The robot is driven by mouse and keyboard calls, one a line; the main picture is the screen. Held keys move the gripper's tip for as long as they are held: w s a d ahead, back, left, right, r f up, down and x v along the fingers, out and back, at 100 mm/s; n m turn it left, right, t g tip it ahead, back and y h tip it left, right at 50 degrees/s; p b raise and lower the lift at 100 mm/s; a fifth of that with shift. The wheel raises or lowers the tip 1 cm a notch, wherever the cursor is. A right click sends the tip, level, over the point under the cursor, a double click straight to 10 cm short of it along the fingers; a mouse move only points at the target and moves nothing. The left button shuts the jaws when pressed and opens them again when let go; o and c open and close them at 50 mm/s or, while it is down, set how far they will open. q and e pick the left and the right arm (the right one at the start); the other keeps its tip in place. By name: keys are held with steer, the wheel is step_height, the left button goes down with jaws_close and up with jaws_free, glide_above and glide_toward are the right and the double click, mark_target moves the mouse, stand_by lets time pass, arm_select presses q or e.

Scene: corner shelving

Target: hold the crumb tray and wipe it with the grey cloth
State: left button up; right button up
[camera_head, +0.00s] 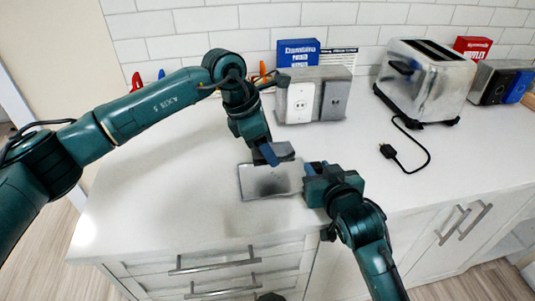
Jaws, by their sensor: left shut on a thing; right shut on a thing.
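The crumb tray (262,188) is a flat metallic grey rectangle with dark smudges, at the counter's front middle. My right gripper (312,170) is at the tray's right edge and shut on it. My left gripper (269,154) points down over the tray's back edge, shut on a dark grey folded piece that looks like the grey cloth (285,149). The cloth is partly hidden by the blue fingers. Whether the cloth touches the tray, and whether the tray is lifted off the counter, I cannot tell.
A metal toaster (427,82) stands at the back right, its black cord and plug (388,151) lying before it. A metal outlet box (316,95) stands behind my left gripper. Blue (298,53) and red (472,47) boxes stand by the wall.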

arm_select(q)
steer(key=shift+r, duration=3.15)
arm_select(e)
steer(key=o, duration=1.1)
steer(key=v, duration=1.2)
steer(key=shift+r, duration=0.1)
arm_select(q)
steer(key=shift+s+f, duration=0.1)
